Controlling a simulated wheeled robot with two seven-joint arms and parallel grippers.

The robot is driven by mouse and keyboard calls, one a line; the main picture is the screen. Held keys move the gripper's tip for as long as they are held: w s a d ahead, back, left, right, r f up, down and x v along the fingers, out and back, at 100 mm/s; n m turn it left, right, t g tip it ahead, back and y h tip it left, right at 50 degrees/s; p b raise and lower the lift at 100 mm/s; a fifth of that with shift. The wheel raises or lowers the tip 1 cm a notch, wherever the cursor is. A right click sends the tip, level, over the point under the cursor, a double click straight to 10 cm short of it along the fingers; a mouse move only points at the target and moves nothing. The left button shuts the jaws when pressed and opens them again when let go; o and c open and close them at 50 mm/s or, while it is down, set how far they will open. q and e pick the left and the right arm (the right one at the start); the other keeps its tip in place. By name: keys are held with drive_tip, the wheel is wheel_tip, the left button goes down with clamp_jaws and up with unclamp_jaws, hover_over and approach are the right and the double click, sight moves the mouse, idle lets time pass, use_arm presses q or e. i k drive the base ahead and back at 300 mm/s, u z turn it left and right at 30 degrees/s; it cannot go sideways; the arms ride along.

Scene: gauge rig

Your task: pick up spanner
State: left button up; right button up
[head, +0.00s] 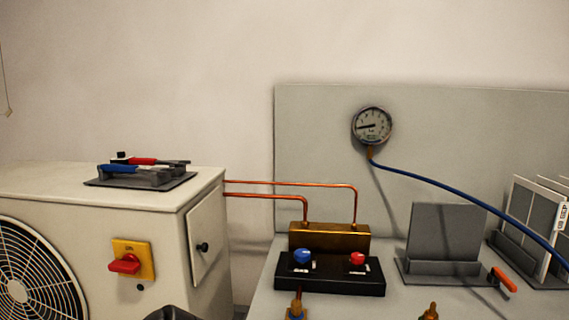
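Two long tools lie side by side on a dark grey holder (140,179) on top of the beige outdoor unit. One has a blue handle (118,169) and the other a red handle (143,161); their dark ends point right. Either may be the spanner, but their jaw shapes are too small to tell.
The beige unit (90,203) has a red switch (125,264). Copper pipes (290,184) run to a brass manifold (330,238) with blue and red knobs. A gauge (372,126) trails a blue hose (450,196). A grey stand (444,238) and orange-handled item (503,280) sit right.

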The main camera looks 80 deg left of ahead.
sight(119, 168)
drive_tip(key=z, duration=0.3)
drive_tip(key=k, duration=1.7)
drive_tip(key=u, duration=0.65)
